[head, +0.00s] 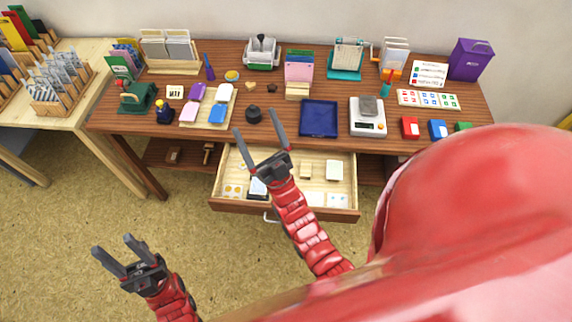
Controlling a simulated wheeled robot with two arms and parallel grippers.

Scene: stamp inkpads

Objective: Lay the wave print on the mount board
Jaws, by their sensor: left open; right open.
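The drawer (283,213) under the table is pulled open. Pale cards with bluish marks (325,199) lie at its front right; one may be the wave print, but they are too small to tell. A dark-edged piece with a white face (257,188) lies left of them, partly behind my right gripper. I cannot tell which thing is the mount board. My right gripper (255,121) is open and empty above the drawer, fingers pointing toward the table. My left gripper (111,244) is open and empty over the floor at lower left, away from the table.
The table holds a blue tray (319,118), a scale (367,124), a purple bin (470,60), a green press (136,97) and several inkpads. A side table (70,118) with racks stands at the left. My red body covers the lower right.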

